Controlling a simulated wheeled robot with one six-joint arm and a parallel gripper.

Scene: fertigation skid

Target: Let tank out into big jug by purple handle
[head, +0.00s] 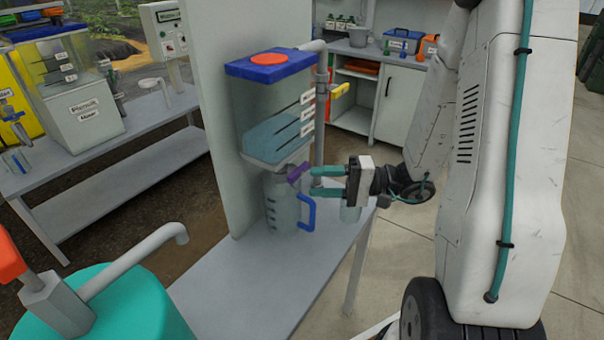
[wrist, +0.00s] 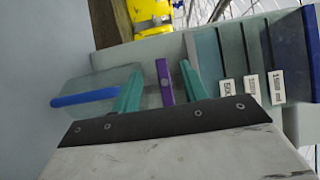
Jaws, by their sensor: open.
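The clear tank (head: 262,115) with a blue lid holds bluish liquid in its lower part. Its purple handle (head: 297,173) is at the bottom front. The big jug (head: 281,207), clear with a blue handle (head: 308,214), stands upright on the bench under the tank. My gripper (head: 313,181) is open, its teal fingers pointing at the purple handle. In the wrist view the purple handle (wrist: 164,82) shows between the fingers, with a gap on each side. The jug's blue handle (wrist: 85,97) shows to the left there. Whether liquid is flowing cannot be told.
A grey panel (head: 213,120) rises behind the tank. A teal drum (head: 120,305) with a bent spout stands front left.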

